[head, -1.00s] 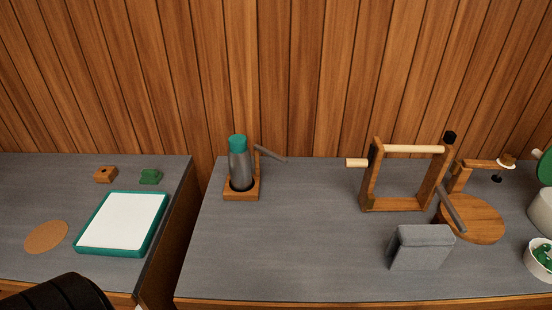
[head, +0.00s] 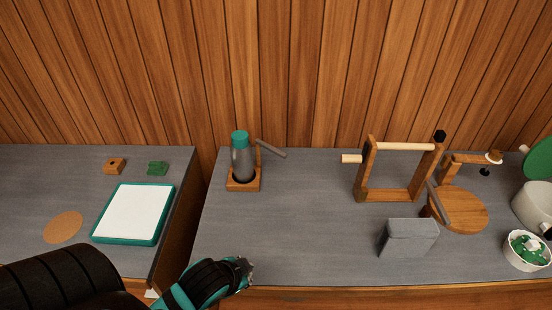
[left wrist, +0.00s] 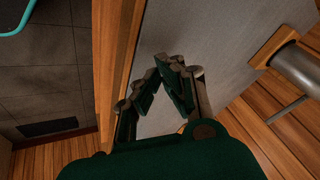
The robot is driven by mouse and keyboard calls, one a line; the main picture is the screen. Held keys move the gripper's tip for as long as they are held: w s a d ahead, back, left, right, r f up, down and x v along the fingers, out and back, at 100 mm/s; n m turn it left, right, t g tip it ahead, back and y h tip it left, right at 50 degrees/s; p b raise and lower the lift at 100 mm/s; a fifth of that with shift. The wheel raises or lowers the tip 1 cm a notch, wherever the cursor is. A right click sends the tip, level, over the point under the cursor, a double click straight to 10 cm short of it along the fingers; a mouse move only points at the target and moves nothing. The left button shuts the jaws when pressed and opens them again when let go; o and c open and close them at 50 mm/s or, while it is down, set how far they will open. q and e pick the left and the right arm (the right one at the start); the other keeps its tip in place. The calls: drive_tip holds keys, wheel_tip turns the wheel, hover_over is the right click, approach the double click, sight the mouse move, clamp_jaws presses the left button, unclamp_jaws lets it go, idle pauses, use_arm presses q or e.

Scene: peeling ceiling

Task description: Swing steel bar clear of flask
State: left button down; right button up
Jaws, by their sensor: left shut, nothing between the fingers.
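The flask (head: 243,160) is a grey cylinder with a teal cap, upright in a square wooden holder (head: 243,186) near the back left of the right-hand counter. The steel bar (head: 271,149) is a short grey rod. It sticks out to the right from a wooden post beside the flask. In the left wrist view, the flask (left wrist: 299,70) and the steel bar (left wrist: 287,110) are at the right edge. My left gripper (head: 247,272) is shut and empty at the counter's front edge, well in front of the flask. Its fingertips (left wrist: 172,64) meet in the left wrist view. My right gripper is out of view.
A wooden frame with a pale roller (head: 404,146), a grey block (head: 408,238), a round wooden base (head: 462,212) and a white bowl (head: 527,252) stand to the right. A gap separates the left counter, with a teal-rimmed tray (head: 133,213). The counter between gripper and flask is clear.

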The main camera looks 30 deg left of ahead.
use_arm(q)
drive_tip(key=w+a+r+m+t, duration=0.1)
drive_tip(key=w+a+m, duration=0.1)
drive_tip(key=w, duration=0.1)
drive_tip(key=w+a+r+m+t, duration=0.1)
drive_tip(key=w+a+m+t, duration=0.1)
drive_tip(key=w+a, duration=0.1)
drive_tip(key=w+a+r+m+t, duration=0.1)
drive_tip(key=w+a+r+m, duration=0.1)
drive_tip(key=a, duration=0.1)
drive_tip(key=shift+w, duration=0.4)
drive_tip(key=w+a+r+m+t+h, duration=0.3)
drive_tip(key=w+a+r+m+t, duration=0.1)
drive_tip(key=w+r+m, duration=0.35)
drive_tip(key=p, duration=0.3)
approach(272, 149)
drive_tip(key=w+d+f, duration=0.3)
drive_tip(key=w+d, duration=0.2)
drive_tip(key=w, duration=0.1)
drive_tip(key=shift+f+m, duration=0.2)
drive_tip(key=shift+m, duration=0.25)
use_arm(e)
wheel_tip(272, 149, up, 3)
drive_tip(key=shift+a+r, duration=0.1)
use_arm(q)
drive_tip(key=shift+d, duration=0.1)
